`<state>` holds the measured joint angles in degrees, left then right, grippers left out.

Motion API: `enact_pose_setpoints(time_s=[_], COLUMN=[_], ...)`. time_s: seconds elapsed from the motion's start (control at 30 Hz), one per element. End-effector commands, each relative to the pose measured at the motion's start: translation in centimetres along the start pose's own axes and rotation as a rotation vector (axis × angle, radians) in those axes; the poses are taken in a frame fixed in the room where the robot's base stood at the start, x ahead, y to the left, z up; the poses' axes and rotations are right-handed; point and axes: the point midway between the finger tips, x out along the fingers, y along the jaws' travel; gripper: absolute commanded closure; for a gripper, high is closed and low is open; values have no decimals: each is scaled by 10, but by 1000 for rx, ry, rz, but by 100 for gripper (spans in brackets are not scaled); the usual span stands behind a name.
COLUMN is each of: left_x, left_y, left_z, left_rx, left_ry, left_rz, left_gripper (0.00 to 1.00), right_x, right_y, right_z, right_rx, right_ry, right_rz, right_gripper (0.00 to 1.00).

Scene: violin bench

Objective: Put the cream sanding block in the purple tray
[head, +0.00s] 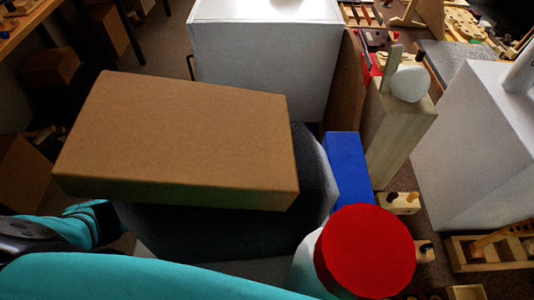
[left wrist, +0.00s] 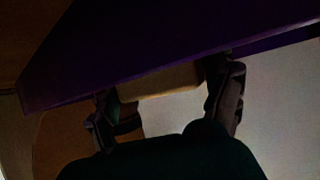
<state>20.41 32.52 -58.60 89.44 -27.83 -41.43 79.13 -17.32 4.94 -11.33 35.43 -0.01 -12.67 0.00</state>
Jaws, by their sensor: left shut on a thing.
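The cream sanding block (left wrist: 165,82) is between the fingers of my left gripper (left wrist: 168,108) in the left wrist view. Its lower part shows; the rest is dark or hidden behind the purple edge. My left gripper is shut on it. The purple tray (left wrist: 125,50) spans the upper part of the left wrist view, very close to the block and fingertips. I cannot tell whether they touch. In the head view I make out no tray, block or gripper. My right gripper is in neither view.
In the head view a large cardboard box (head: 180,140) lies on a dark padded surface (head: 300,225). Near it are a blue block (head: 348,168), a red round-topped thing (head: 365,250), a wooden post (head: 395,135) and white boxes (head: 265,50). The left wrist view is dark.

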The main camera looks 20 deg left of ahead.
Motion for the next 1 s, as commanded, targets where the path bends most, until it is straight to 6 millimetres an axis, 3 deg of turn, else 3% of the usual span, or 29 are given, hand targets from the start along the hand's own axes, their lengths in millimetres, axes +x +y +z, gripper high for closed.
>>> enact_pose_setpoints(time_s=[0.4, 0.43, 0.53, 0.87, 1.0], left_x=[6, 6, 6, 4, -11], left_y=[1, 1, 1, 1, 1], left_z=[11, 11, 11, 10, 12], left_rx=[-1, -1, -1, -1, -1], left_ry=[1, 1, 1, 1, -1], left_rz=[2, 2, 2, 2, 2], left_gripper=[49, 13, 0, 0, 0], right_x=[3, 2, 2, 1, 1], right_y=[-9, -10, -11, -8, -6], right_z=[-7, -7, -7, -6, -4], right_rx=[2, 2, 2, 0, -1], right_ry=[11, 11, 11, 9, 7], right_rz=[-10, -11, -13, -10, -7], right_gripper=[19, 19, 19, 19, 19])
